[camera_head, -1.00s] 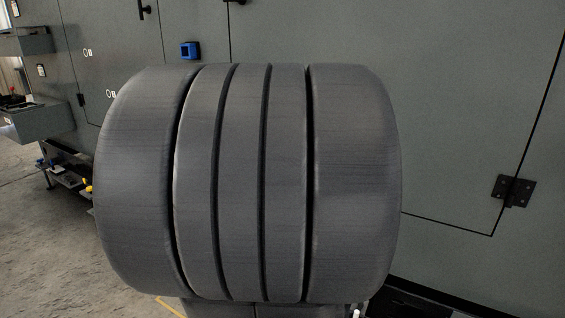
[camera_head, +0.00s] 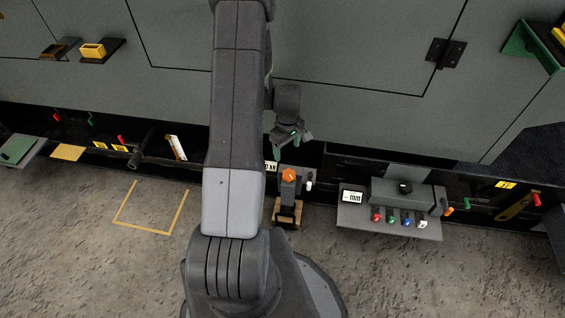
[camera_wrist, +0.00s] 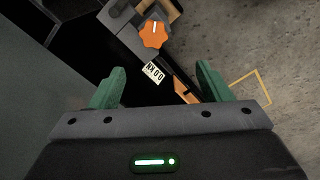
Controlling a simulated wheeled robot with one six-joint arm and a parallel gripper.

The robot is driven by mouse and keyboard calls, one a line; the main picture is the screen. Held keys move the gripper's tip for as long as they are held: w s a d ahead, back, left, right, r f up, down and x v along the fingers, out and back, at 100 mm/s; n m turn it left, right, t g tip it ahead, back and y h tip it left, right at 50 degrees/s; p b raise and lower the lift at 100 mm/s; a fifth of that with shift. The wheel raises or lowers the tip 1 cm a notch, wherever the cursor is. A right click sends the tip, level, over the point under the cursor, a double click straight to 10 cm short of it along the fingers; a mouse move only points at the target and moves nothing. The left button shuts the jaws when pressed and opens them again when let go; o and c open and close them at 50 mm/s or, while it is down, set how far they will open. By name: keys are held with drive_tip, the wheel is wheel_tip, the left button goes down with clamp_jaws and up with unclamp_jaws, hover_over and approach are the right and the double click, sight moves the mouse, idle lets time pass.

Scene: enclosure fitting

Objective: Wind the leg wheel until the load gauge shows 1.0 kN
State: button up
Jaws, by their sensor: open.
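The orange lobed leg wheel (camera_head: 289,175) sits on top of a grey leg with a wooden block under its foot. It also shows near the top of the wrist view (camera_wrist: 153,33), with a white mark on its face. The load gauge (camera_wrist: 153,72) is a small white display beside the wheel. It is turned over in the wrist view and seems to read 0.0 kN; in the head view the gauge (camera_head: 271,167) is partly hidden by my arm. My gripper (camera_head: 289,143) is above the wheel, apart from it. Its green fingers (camera_wrist: 160,70) are spread and empty.
A grey shelf (camera_head: 350,217) with a mm display and several coloured knobs stands right of the leg. A white-tipped lever (camera_head: 309,185) is close to the wheel's right. A yellow outline (camera_head: 120,221) marks bare floor at left. The grey enclosure wall rises behind.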

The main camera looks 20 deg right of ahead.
sight(289, 173)
drive_tip(key=f+b, duration=0.1)
drive_tip(key=f, duration=0.9)
drive_tip(key=d+f+b, duration=0.1)
drive_tip(key=f, duration=0.4)
drive_tip(key=shift+w+f+b, duration=0.2)
drive_tip(key=shift+w+b, duration=0.1)
drive_tip(key=shift+w, duration=0.1)
drive_tip(key=shift+c, duration=0.4)
drive_tip(key=c, duration=0.9)
drive_tip(key=m+b, duration=0.2)
drive_tip(key=m, duration=0.2)
drive_tip(key=shift+d+m+b, duration=0.1)
drive_tip(key=shift+m+b, duration=0.7)
drive_tip(key=shift+m, duration=0.9)
